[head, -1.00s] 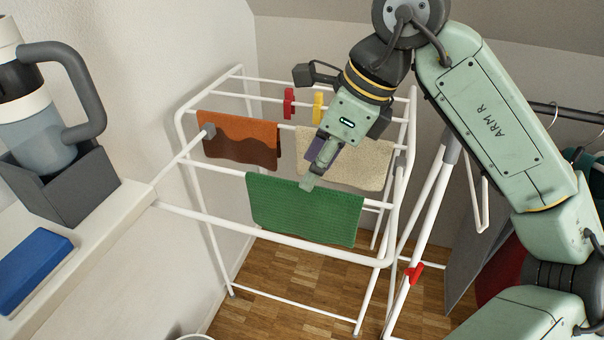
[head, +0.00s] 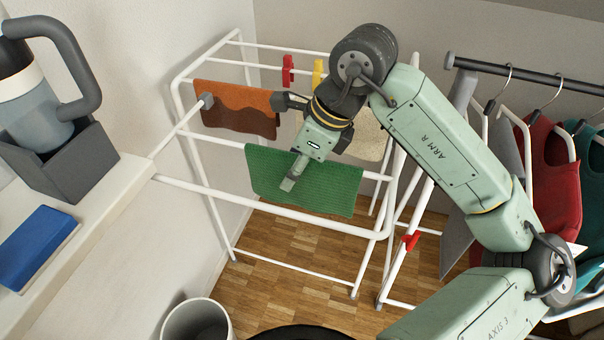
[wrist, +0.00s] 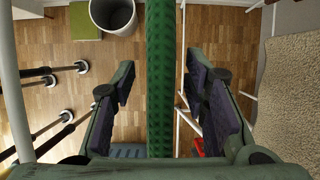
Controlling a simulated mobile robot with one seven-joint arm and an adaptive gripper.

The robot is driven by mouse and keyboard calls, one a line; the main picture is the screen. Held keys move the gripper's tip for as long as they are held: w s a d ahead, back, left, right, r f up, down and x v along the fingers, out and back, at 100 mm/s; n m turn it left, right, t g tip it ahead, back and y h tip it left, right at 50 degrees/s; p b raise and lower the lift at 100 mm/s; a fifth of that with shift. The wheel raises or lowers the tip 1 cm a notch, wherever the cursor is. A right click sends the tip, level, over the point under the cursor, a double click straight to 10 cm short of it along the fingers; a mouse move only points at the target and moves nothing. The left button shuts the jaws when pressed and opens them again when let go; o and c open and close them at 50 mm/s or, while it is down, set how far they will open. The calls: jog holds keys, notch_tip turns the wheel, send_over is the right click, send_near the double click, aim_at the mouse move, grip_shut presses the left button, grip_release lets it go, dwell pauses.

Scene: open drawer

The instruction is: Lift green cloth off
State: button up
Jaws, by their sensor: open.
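The green cloth (head: 335,187) hangs over a front bar of the white drying rack in the head view. My gripper (head: 288,185) is over the cloth's upper left part, pointing down. In the wrist view the cloth (wrist: 160,75) is a narrow upright green band, seen edge-on between the two open fingers of my gripper (wrist: 165,90). The cloth's part behind my gripper is hidden in the head view.
The white drying rack (head: 285,227) also holds an orange-brown cloth (head: 235,110) and a beige cloth (head: 368,138), partly behind my arm. Red (head: 288,70) and yellow (head: 318,72) pegs sit on a rear bar. A white bin (head: 197,320) stands on the floor. Clothes hang at right.

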jog(key=shift+w+a+f, duration=0.1)
jog(key=shift+f, duration=0.1)
jog(key=shift+c, duration=0.5)
grip_shut()
